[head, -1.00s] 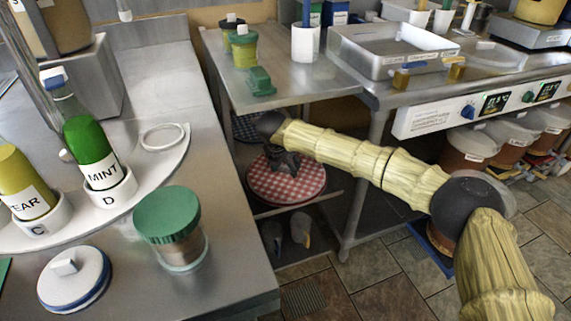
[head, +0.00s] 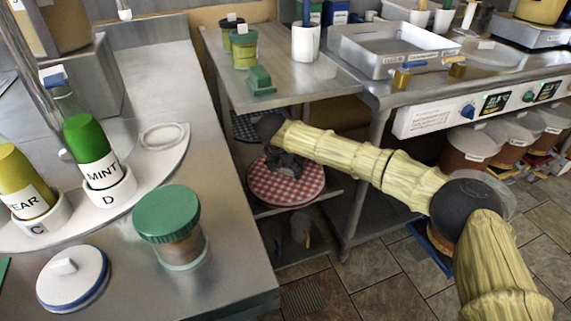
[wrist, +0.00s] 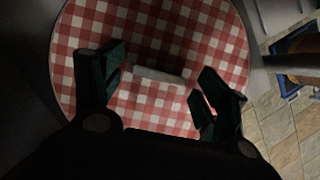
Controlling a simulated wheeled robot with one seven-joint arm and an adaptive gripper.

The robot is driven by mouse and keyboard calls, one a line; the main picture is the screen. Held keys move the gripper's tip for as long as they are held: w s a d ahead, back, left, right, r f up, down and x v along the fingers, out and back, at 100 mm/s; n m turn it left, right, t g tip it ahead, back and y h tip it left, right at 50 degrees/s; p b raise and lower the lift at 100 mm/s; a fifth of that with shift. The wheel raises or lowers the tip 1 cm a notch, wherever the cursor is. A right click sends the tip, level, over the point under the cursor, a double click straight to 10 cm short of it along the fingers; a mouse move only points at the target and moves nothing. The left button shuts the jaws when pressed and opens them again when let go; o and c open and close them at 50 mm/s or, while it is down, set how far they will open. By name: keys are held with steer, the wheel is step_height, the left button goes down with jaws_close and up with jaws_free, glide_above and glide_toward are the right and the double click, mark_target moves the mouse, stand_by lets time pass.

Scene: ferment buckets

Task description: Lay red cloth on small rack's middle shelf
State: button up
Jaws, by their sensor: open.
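The red and white checked cloth (head: 260,190) lies as a round piece on the middle shelf of the small rack, under the steel top. It also fills much of the wrist view (wrist: 205,40). A small pale bar (wrist: 157,76) shows on the cloth between my fingers; I cannot tell what it is. My gripper (head: 285,165) is over the cloth, its fingers spread apart on either side of the pale bar in the wrist view (wrist: 155,100). The gap between fingertips and cloth is hard to judge. The middle shelf (head: 315,195) shows at the cloth's right edge.
A dark checked cloth (head: 243,127) lies on a higher shelf behind. The steel top (head: 315,90) holds jars and a green object (head: 260,80). Dark items (head: 300,228) stand on the lower shelf. A counter (head: 225,230) fills the left.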

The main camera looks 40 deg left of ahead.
mark_target(285, 172)
steer(key=r, duration=0.1)
steer(key=s+r, duration=0.1)
steer(key=s+p, duration=0.1)
steer(key=shift+d+r, duration=0.25)
steer(key=shift+r, duration=0.15)
steer(key=s+d, duration=0.1)
steer(key=s, duration=0.2)
steer(key=s+d+p, duration=0.1)
steer(key=s, duration=0.3)
steer(key=s+d, duration=0.1)
steer(key=s, duration=0.2)
steer(key=shift+s+d, duration=0.25)
steer(key=shift+f, duration=0.1)
